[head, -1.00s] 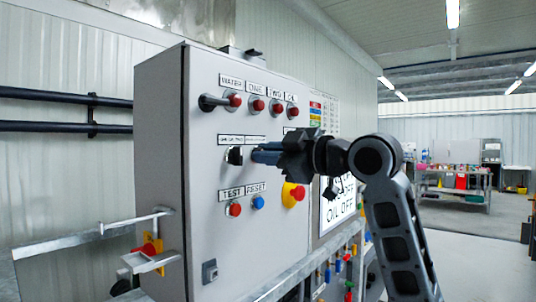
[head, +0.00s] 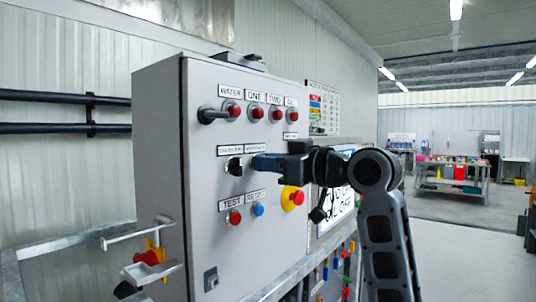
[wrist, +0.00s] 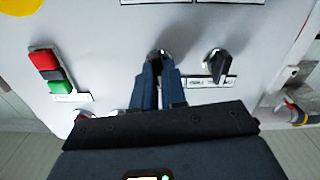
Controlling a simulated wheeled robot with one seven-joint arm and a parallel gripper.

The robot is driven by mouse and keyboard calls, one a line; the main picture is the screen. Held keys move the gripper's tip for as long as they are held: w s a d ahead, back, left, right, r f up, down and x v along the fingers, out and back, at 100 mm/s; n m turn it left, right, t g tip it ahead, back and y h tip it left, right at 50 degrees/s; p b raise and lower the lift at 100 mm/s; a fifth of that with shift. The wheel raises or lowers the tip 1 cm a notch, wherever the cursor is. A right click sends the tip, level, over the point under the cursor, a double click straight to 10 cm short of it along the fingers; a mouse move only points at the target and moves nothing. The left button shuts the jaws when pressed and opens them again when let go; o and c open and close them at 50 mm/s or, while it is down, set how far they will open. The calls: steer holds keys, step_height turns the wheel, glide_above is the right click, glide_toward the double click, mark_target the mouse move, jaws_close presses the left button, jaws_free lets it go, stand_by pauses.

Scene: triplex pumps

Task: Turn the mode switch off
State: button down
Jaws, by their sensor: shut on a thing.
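A grey control cabinet (head: 215,240) carries two black rotary switches in its middle row. The left switch (head: 235,166) is uncovered in the head view, and it also shows in the wrist view (wrist: 217,66), right of my fingers. My gripper (head: 262,162) reaches in from the right. In the wrist view my gripper (wrist: 158,68) has its blue fingers together on the other switch (wrist: 158,53), taken as the mode switch. Its label (head: 258,150) is too small to read. The fingers hide most of this knob and its pointing direction.
A yellow and red emergency stop (head: 292,198) sits below right of my gripper. Red and green buttons (wrist: 46,70) are left of the fingers in the wrist view. A lever switch (head: 213,115) and red lamps (head: 255,111) are above. A metal rail (head: 285,278) runs in front.

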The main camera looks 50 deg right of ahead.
steer(key=shift+m+p, duration=0.45)
steer(key=shift+m, duration=0.35)
steer(key=c, duration=1.2)
jaws_free()
steer(key=shift+s, duration=0.1)
steer(key=s+b, duration=0.1)
steer(key=s, duration=0.6)
steer(key=shift+s+d+b, duration=0.15)
steer(key=shift+s+b, duration=0.15)
steer(key=shift+b, duration=0.1)
